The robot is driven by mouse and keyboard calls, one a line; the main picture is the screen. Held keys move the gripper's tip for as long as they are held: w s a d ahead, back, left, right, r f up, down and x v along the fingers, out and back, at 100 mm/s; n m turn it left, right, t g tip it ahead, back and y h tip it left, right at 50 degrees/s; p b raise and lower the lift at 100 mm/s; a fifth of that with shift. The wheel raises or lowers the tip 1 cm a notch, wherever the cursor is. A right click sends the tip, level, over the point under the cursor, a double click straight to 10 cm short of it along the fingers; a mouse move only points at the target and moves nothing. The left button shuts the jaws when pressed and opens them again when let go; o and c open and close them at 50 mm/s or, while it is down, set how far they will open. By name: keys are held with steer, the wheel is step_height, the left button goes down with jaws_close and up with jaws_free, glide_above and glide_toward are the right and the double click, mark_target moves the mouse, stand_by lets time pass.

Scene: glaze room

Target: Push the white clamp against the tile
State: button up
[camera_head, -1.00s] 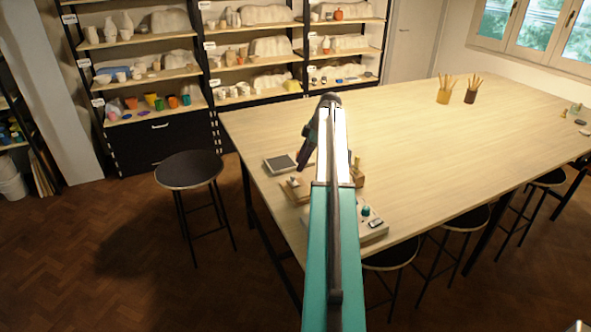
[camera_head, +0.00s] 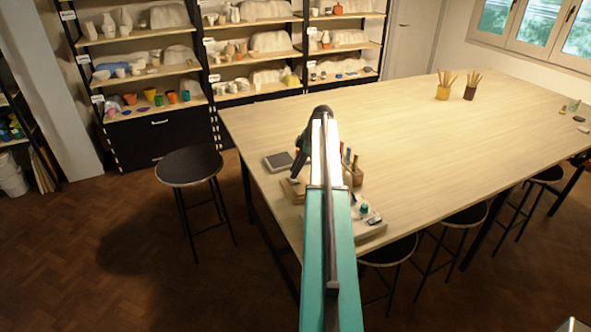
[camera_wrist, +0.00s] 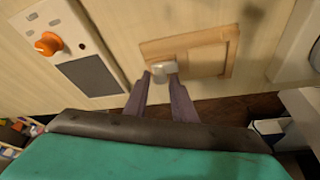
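The white clamp (camera_wrist: 164,69) is a small pale block at the lower left edge of a wooden frame (camera_wrist: 222,36) in the wrist view. A flat tan piece (camera_wrist: 205,61) lies inside the frame; it may be the tile. My gripper (camera_wrist: 160,77) has its two grey fingers apart, with the tips right at the clamp's near side. I cannot tell whether they touch it. In the head view my gripper (camera_head: 297,172) points down over the wooden board (camera_head: 292,191) near the table's left edge; my arm hides the clamp there.
In the wrist view a pale device (camera_wrist: 78,36) with an orange knob and dark panel lies left. A white object (camera_wrist: 297,40) is at right. In the head view, a dark-topped device (camera_head: 278,162) and a wooden holder (camera_head: 353,176) are close by. The table's middle is clear.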

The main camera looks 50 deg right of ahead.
jaws_close()
steer(key=shift+s+a+f+b, duration=0.15)
steer(key=shift+s+a+b, duration=0.15)
steer(key=shift+s+b, duration=0.35)
steer(key=shift+s+a, duration=0.1)
steer(key=shift+s, duration=0.2)
steer(key=shift+o, duration=2.1)
jaws_free()
steer(key=shift+r, duration=0.3)
steer(key=b+v, duration=0.4)
steer(key=v, duration=0.9)
steer(key=shift+r+b, duration=0.2)
steer(key=shift+b, duration=0.15)
